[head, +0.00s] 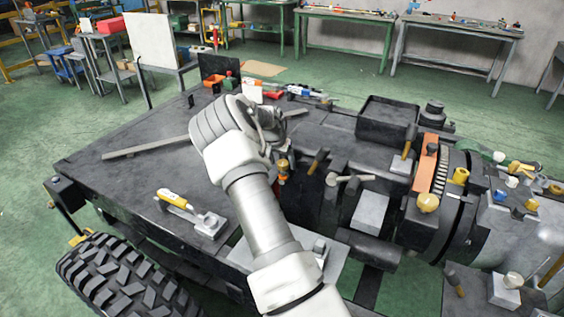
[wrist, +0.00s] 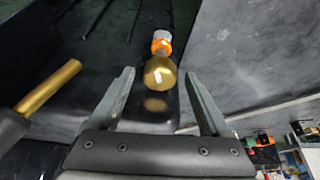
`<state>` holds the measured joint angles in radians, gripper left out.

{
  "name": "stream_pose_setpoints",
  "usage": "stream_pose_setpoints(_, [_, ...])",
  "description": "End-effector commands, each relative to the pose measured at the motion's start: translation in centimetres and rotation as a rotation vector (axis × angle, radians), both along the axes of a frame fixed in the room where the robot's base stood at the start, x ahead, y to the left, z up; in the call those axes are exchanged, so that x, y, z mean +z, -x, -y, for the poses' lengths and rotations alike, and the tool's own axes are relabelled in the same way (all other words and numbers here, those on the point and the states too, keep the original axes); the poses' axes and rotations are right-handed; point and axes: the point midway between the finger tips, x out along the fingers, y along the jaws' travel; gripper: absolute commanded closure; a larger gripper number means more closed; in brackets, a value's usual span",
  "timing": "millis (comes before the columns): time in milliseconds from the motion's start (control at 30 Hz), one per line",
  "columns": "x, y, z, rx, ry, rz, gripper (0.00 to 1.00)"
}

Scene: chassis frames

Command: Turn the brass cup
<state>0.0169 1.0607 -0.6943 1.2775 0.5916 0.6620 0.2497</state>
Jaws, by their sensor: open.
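The brass cup (wrist: 158,73) is a round, shiny brass piece with an orange ring and a pale cap at its far end. It sits in the wrist view just ahead of and between the fingers of my gripper (wrist: 158,82), which are open with nothing between them that I can tell is touched. In the head view a small brass and orange piece (head: 283,172), likely the same cup, shows beside my wrist. My gripper's fingers are mostly hidden there by my arm.
A brass rod on a black handle (wrist: 48,88) lies close at left in the wrist view. A large dark wheel hub (head: 445,190) with brass knobs stands at right in the head view. A yellow-handled tool (head: 175,199) lies on the dark chassis deck (head: 125,175).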

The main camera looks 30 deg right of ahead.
Motion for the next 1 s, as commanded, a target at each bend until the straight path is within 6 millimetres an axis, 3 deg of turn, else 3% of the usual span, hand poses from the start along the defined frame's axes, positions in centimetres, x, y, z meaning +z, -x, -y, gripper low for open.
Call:
stream_pose_setpoints(233, [-0.04,-0.02,0.02,0.000,0.000,0.000,0.19])
stream_pose_setpoints(600, [-0.01,-0.01,0.02,-0.001,0.000,0.000,0.86])
stream_pose_setpoints(700, [-0.01,-0.02,0.02,-0.001,0.000,0.000,1.00])
stream_pose_setpoints(1000, [0.13,-0.11,0.02,-0.086,0.001,-0.001,1.00])
